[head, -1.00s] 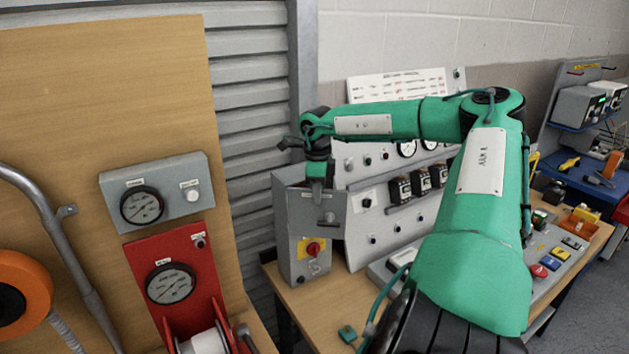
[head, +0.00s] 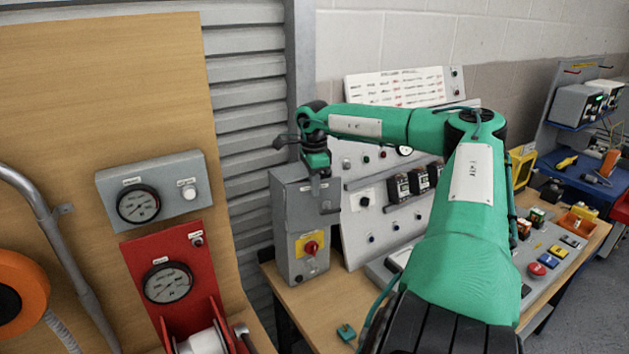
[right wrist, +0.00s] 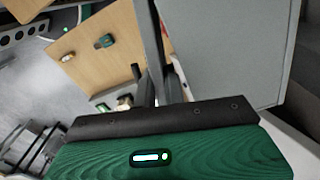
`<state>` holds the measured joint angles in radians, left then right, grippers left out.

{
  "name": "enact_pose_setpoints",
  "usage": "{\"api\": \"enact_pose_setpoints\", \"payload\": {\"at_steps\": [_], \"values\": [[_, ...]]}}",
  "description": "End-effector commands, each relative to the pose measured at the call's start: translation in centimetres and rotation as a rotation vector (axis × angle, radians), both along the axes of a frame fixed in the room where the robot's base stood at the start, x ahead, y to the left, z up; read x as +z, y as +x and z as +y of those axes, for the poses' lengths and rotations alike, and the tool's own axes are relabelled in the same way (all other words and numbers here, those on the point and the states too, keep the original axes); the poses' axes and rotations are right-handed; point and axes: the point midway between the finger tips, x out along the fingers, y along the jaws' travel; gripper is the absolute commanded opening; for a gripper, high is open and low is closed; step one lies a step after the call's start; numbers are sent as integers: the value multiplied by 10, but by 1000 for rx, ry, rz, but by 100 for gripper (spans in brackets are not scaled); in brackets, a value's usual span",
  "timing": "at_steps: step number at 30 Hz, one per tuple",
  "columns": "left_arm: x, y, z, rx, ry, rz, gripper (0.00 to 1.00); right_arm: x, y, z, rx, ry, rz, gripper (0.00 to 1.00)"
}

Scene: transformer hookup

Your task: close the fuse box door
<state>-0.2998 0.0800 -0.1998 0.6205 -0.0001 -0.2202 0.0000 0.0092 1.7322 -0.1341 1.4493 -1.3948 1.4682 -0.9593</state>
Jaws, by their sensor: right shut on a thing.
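The fuse box (head: 283,235) is a grey upright cabinet at the left end of the bench, with a red and yellow rotary switch (head: 312,247) low on its front. Its grey door (head: 300,212) shows at the upper front and looks close to the box face; I cannot tell whether a gap remains. My right gripper (head: 325,190) points down at the door's right edge and is shut on it; the fingertips are small and partly dark here. In the right wrist view a large grey panel (right wrist: 225,45) fills the right beside the fingers (right wrist: 160,60). My left gripper is out of view.
A sloped grey control panel (head: 385,215) with dials and switches stands right of the box. A small green block (head: 346,332) lies on the bench (head: 310,310). A wooden board (head: 110,90) with gauges stands at left.

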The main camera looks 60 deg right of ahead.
Motion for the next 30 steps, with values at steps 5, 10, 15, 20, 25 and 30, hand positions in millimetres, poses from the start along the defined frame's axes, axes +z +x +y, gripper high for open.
{"api": "enact_pose_setpoints", "payload": {"at_steps": [5, 10, 15, 20, 25, 30], "values": [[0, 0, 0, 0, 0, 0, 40, 0, 0, 0, 0, 1, -2, 0], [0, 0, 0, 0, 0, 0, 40, 0, 0, 0, -1, 1, -2, 33], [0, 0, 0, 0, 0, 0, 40, 1, 1, 0, -2, -1, -4, 33], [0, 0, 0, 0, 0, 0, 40, 1, 1, 0, -2, -2, -5, 33], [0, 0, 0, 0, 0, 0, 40, 2, 1, -1, -3, -3, -6, 33], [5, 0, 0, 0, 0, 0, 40, 11, 1, 0, -3, -4, -7, 33]]}}
